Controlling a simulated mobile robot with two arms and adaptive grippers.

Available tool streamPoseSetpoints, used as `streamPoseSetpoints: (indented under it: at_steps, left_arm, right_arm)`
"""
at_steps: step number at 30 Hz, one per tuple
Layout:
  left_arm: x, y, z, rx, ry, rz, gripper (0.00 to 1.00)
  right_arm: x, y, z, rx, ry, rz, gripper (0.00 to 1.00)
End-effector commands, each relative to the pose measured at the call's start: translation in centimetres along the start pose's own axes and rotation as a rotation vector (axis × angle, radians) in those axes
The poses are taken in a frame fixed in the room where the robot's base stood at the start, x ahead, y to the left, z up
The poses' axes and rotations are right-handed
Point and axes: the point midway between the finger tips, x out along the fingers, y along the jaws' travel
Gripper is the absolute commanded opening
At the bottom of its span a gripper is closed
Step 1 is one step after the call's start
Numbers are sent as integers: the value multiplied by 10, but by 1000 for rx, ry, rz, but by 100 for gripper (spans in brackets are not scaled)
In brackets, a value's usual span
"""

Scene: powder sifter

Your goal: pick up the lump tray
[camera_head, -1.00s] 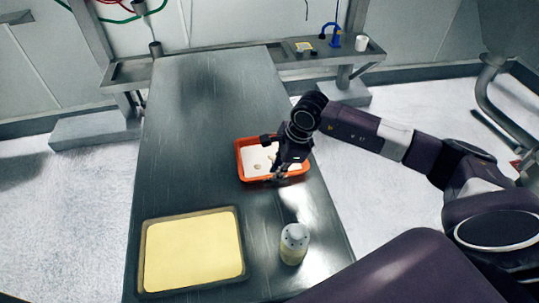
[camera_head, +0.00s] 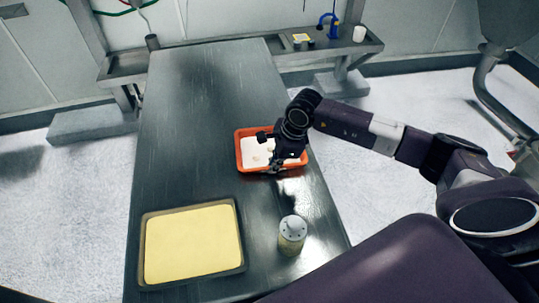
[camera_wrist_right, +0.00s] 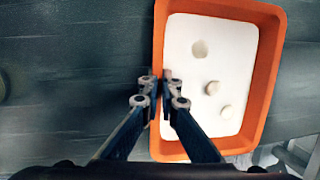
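The lump tray (camera_head: 240,153) is an orange rectangular tray with white powder and a few pale round lumps inside. It appears level on the dark table, near its right edge, in the head view. It also shows in the right wrist view (camera_wrist_right: 266,88). My right gripper (camera_wrist_right: 160,92) is at one long wall of the tray, with one finger outside and one inside. The fingers are close together with the wall between them, and look shut on it. In the head view my right gripper (camera_head: 274,165) partly covers the tray's near right side. My left gripper is not in view.
A dark tray of yellow powder (camera_head: 192,243) lies at the table's near left. A shaker with a speckled top (camera_head: 292,235) stands to its right. The far part of the table (camera_head: 205,90) is clear. A back shelf holds a blue stand (camera_head: 328,24) and a white cup (camera_head: 360,33).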

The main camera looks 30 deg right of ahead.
Motion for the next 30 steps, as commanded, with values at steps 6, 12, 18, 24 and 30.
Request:
streamPoseSetpoints:
  at_steps: [6,12,18,24,30]
  left_arm:
    - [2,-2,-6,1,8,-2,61]
    - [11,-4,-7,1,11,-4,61]
    - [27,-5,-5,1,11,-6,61]
    - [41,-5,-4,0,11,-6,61]
    - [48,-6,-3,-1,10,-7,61]
  right_arm:
    - [-6,-2,2,-1,-3,-4,0]
    - [-29,-6,8,-2,-3,-7,0]
    - [-76,-14,20,-3,-4,-11,0]
    - [-129,-21,34,-3,-4,-10,0]
    - [-167,-25,43,-2,-2,-6,0]
